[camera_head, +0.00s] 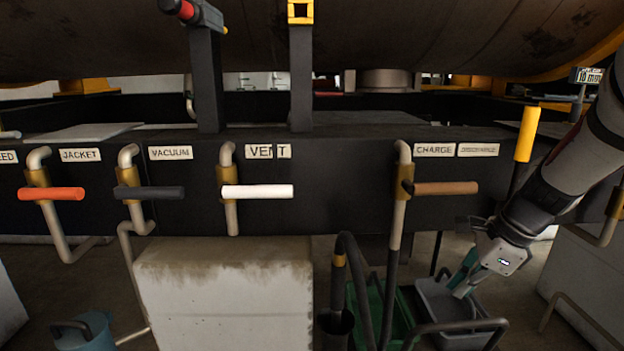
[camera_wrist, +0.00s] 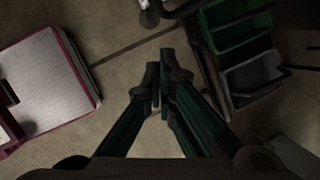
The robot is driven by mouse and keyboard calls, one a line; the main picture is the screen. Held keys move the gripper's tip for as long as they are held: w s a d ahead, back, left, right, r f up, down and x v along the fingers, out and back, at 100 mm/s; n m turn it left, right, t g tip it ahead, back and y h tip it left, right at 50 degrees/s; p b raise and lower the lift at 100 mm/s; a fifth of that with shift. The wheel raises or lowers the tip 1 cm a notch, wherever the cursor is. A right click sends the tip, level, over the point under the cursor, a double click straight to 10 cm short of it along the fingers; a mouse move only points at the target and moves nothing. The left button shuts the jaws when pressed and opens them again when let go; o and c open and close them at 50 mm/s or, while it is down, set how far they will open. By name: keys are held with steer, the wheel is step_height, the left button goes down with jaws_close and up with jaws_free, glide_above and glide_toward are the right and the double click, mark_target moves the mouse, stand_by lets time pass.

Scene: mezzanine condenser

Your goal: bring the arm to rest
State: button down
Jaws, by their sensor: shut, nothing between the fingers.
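My gripper (camera_head: 463,283) hangs low at the right in the head view, pointing down and to the left, in front of the grey bin. In the wrist view my gripper (camera_wrist: 160,72) shows its two dark green fingers with the tips together and nothing between them. Bare floor lies beneath the tips. My arm comes down from the upper right edge of the head view, near the yellow upright handle.
Valve handles stick out from the black beam: orange (camera_head: 52,194), dark grey (camera_head: 149,193), white (camera_head: 257,191) and brown (camera_head: 441,188). A yellow handle (camera_head: 527,133) stands nearby. Below are a concrete block (camera_head: 225,290), green bin (camera_wrist: 240,30) and grey bin (camera_wrist: 255,78).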

steer(key=s+a+r+n, duration=0.6)
steer(key=s+n, duration=0.1)
steer(key=s, duration=0.2)
steer(key=s+a+r+n+g+h, duration=0.1)
steer(key=s+a+n+h, duration=0.2)
steer(key=s+n, duration=1.45)
steer(key=s+r+m+t+p, duration=0.2)
steer(key=s+r+p, duration=0.1)
steer(key=r+p, duration=1)
steer(key=shift+r+t, duration=0.3)
steer(key=shift+r, duration=0.55)
